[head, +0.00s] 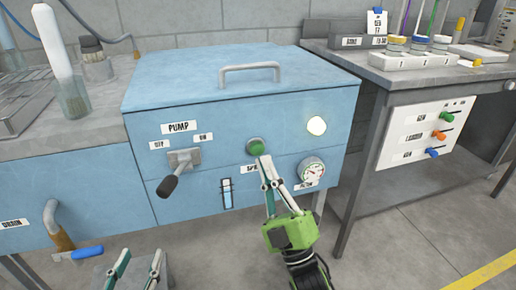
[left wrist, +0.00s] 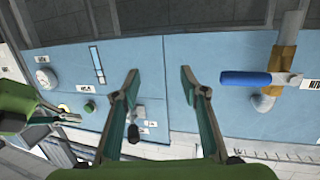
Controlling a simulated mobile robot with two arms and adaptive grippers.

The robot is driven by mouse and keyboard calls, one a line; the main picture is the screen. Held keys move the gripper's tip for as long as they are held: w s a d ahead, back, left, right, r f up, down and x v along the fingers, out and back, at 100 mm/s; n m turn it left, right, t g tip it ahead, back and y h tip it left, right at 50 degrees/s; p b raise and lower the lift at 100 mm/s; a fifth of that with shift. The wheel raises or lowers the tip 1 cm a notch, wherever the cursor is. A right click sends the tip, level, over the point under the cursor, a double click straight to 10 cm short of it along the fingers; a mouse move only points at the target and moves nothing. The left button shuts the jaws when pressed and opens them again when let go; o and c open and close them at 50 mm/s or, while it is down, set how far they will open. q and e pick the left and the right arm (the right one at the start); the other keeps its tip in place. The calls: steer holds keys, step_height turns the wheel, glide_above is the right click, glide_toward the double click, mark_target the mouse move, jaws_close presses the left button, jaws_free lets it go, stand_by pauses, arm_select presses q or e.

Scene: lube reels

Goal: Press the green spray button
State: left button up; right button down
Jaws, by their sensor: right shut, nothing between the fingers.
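The green spray button (head: 255,146) is on the front of the blue pump box (head: 215,105), above a label partly hidden by my right gripper. My right gripper (head: 264,160) is shut and empty, with its fingertips just below and at the lower edge of the button. I cannot tell whether they touch it. In the left wrist view my right gripper (left wrist: 74,118) shows at the left. My left gripper (head: 138,266) is low at the front left, away from the button. In the left wrist view (left wrist: 158,74) its fingers are apart with nothing between them.
A pump lever (head: 177,174) is left of the button. A lit round lamp (head: 317,125) and a gauge (head: 311,170) are to its right, a sight glass (head: 227,193) below. A drain valve's blue handle (head: 87,252) sticks out at the lower left. A bench (head: 345,62) stands right.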

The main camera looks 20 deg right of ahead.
arm_select(q)
steer(key=f+g, duration=0.1)
steer(key=s+f, duration=0.1)
steer(key=f, duration=0.1)
steer(key=a+f+g, duration=0.1)
steer(key=shift+s+f+g+y+p, duration=0.3)
steer(key=shift+s+f+y+p, duration=0.1)
arm_select(e)
steer(key=s, duration=0.3)
steer(key=shift+s, duration=0.2)
